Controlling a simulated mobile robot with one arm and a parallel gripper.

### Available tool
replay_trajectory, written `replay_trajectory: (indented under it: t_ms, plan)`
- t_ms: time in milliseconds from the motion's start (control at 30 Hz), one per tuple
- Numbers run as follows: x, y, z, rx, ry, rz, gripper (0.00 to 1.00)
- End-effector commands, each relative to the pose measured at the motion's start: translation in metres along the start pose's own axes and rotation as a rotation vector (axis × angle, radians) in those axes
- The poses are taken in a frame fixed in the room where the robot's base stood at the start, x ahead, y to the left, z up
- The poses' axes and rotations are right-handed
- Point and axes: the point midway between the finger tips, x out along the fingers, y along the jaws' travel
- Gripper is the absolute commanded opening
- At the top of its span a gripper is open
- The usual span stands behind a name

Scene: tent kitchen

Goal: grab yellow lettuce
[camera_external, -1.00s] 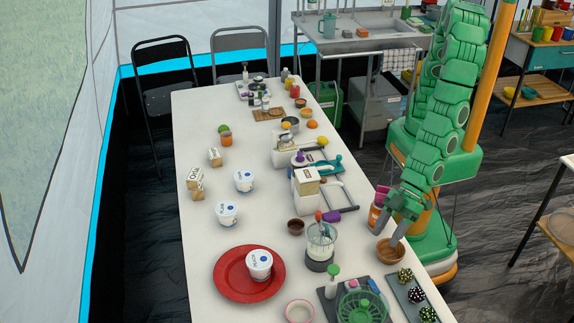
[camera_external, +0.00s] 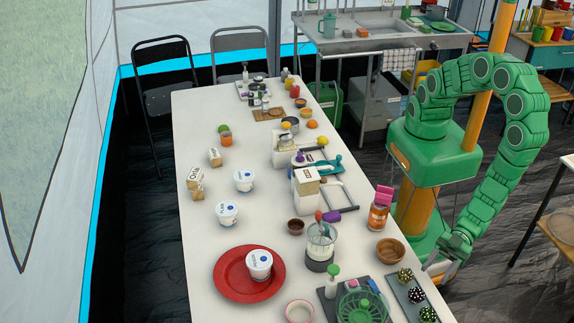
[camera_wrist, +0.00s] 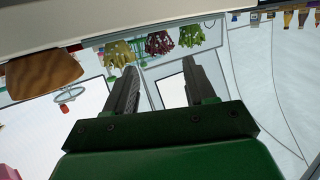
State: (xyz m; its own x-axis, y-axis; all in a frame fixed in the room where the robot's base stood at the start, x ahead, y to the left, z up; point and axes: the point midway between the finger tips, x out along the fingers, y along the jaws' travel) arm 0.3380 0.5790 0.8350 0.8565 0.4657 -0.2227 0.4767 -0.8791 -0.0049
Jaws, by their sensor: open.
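Three leafy heads sit in a row on a grey tray (camera_external: 399,291) at the table's right edge. The yellow lettuce (camera_wrist: 118,52) is the yellowish head at the left of the row in the wrist view, nearest the wooden bowl. It appears as the far head (camera_external: 405,274) in the external view. A dark red head (camera_wrist: 159,42) is in the middle and a green one (camera_wrist: 191,35) at the other end. My gripper (camera_external: 438,268) is open and empty, just off the table's right edge beside the tray. Its fingers (camera_wrist: 160,85) are apart from the lettuce.
A brown wooden bowl (camera_external: 390,250) is just beyond the tray, with an orange-red jar (camera_external: 378,216) behind it. A green basket (camera_external: 362,307) stands left of the tray. The floor right of the table is open.

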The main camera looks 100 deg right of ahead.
Motion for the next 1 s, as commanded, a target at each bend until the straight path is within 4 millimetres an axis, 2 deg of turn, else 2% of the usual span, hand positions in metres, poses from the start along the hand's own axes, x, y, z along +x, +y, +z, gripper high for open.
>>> replay_trajectory:
  t_ms: [100, 200, 767, 1000]
  plan:
    - [-0.004, 0.032, 0.011, 0.002, 0.019, 0.064, 0.55]
    - [-0.005, 0.048, 0.014, 0.011, 0.025, 0.098, 0.55]
    - [0.025, 0.053, 0.013, 0.018, 0.026, 0.104, 0.55]
    - [0.047, 0.057, 0.012, 0.017, 0.025, 0.105, 0.55]
